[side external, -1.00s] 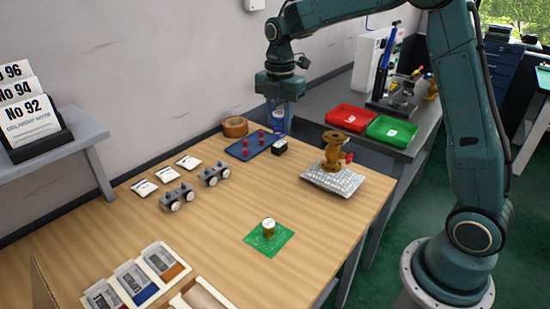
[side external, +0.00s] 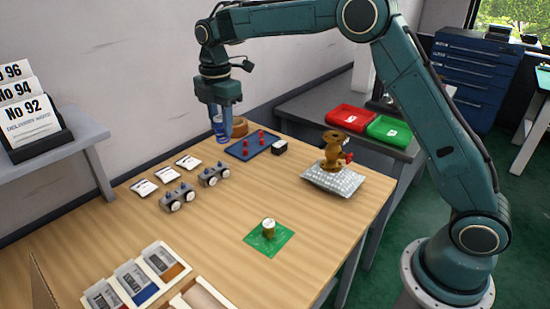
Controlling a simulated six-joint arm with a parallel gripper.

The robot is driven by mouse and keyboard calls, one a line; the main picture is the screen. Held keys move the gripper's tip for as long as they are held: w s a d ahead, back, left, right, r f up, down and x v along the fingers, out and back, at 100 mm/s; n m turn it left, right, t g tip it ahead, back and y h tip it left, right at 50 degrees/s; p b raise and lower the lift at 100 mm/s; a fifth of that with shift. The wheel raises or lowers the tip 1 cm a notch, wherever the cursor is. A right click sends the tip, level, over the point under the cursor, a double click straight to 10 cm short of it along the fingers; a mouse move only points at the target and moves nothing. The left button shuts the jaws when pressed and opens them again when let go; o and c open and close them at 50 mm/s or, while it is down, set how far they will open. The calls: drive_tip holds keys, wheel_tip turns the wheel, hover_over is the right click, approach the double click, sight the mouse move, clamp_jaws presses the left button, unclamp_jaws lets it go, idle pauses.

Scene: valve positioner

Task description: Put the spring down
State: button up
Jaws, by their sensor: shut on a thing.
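My gripper (side external: 219,138) is over the back of the wooden table, in front of the wall. It points down and is shut on a blue thing, which I take to be the spring (side external: 221,118), held upright between the fingers. The spring is small in this view and partly covered by the fingers. It appears to be above the table top, just left of a brown tape roll (side external: 238,128) that is partly hidden behind the gripper.
A green mat (side external: 281,239) holds a small brass part.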

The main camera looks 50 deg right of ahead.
drive_tip(key=shift+w+a, duration=0.3)
drive_tip(key=shift+a, duration=0.4)
drive_tip(key=shift+w+a, duration=0.3)
drive_tip(key=shift+a, duration=0.4)
drive_tip(key=shift+f, duration=0.15)
wheel_tip(320, 180, down, 20)
drive_tip(key=shift+r, duration=0.1)
drive_tip(key=o, duration=1)
wheel_tip(320, 180, up, 12)
idle(0.4)
